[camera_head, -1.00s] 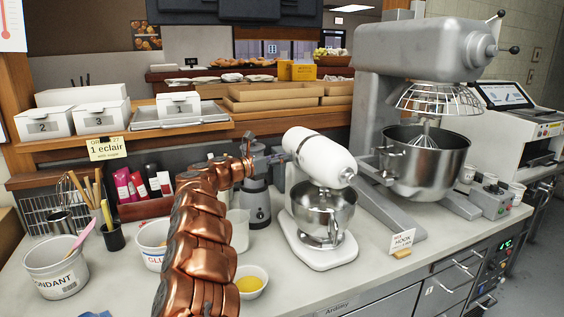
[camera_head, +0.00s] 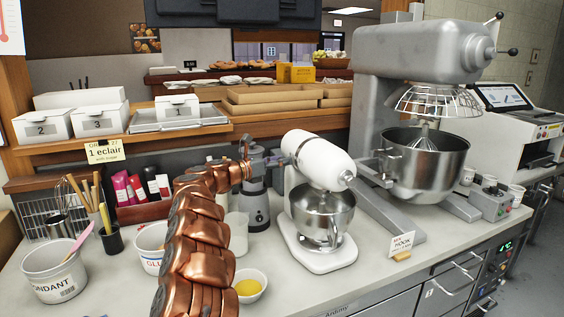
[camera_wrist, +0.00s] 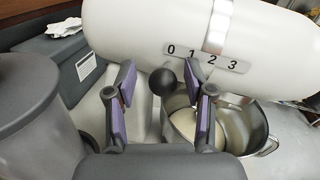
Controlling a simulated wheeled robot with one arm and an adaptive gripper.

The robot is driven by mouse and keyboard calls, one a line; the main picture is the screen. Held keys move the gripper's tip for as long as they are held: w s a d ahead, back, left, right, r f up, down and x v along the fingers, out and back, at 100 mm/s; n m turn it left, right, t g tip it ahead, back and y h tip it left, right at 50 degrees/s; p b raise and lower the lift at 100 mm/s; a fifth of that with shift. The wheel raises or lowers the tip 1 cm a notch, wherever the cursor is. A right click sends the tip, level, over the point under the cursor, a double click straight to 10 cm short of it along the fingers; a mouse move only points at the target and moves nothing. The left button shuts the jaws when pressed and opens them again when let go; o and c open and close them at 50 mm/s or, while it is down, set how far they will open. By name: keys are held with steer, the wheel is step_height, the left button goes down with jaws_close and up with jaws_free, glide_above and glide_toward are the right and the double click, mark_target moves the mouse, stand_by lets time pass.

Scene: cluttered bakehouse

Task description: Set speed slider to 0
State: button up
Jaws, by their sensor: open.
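The white stand mixer (camera_head: 318,160) stands on the counter with its steel bowl (camera_head: 323,212) under the head. In the wrist view its white head (camera_wrist: 130,30) fills the top, with a grey scale plate (camera_wrist: 205,58) marked 0, 1, 2, 3. A round black knob (camera_wrist: 163,82) shows below the 0 end of the plate; which number it is set to I cannot tell. My gripper (camera_wrist: 162,74) is open, its two purple-padded fingers on either side of the knob, with gaps visible.
A grey blender-like machine (camera_head: 257,203) stands left of the mixer, close to my gripper. A large steel mixer (camera_head: 420,160) stands to the right. A bowl with yellow contents (camera_head: 250,287) and a fondant tub (camera_head: 55,275) are on the counter in front and left.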

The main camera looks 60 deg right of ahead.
steer(key=v, duration=1.1)
steer(key=shift+a, duration=0.3)
steer(key=shift+w, duration=0.1)
